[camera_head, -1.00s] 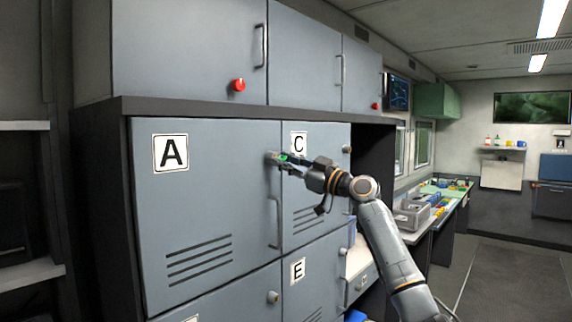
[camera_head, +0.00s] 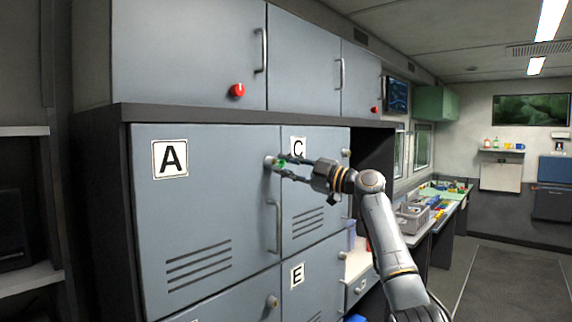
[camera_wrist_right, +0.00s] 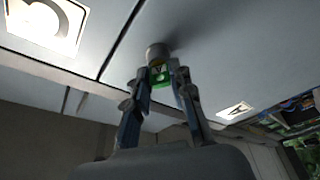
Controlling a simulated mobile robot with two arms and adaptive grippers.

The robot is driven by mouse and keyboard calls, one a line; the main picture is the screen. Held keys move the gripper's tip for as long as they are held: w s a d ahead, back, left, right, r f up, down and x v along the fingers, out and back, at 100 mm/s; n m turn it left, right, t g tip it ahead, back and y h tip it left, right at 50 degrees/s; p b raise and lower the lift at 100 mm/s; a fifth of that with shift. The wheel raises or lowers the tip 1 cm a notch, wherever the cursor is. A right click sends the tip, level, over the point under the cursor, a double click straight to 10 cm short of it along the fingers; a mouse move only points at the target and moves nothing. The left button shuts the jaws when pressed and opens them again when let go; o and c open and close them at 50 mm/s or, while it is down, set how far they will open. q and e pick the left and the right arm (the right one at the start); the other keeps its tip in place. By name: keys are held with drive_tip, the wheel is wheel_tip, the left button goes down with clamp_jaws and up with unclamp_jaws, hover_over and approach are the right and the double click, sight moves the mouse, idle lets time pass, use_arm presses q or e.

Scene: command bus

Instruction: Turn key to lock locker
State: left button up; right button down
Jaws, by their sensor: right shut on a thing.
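Locker A (camera_head: 220,215) has a grey door that looks closed, with a vertical handle (camera_head: 277,226) at its right edge. Its round lock (camera_head: 269,162) is above the handle. A green key (camera_head: 281,162) is at the lock, and in the right wrist view the green key (camera_wrist_right: 160,77) sits against the lock cylinder (camera_wrist_right: 157,52). My right gripper (camera_head: 284,165) is shut on the key, with one finger on each side in the right wrist view (camera_wrist_right: 162,84). The key's shaft is hidden. My left gripper is not in view.
Lockers C (camera_head: 320,185) and E (camera_head: 315,275) are to the right, and upper cabinets (camera_head: 190,50) with red knobs (camera_head: 237,90) are above. A cluttered counter (camera_head: 425,212) stands further right. The floor (camera_head: 510,285) at the right is clear.

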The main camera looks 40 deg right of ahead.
drive_tip(key=shift+r, duration=0.1)
drive_tip(key=shift+d+n+g+p, duration=0.1)
drive_tip(key=shift+n+g+p, duration=0.65)
drive_tip(key=shift+n, duration=1.25)
drive_tip(key=shift+t, duration=0.25)
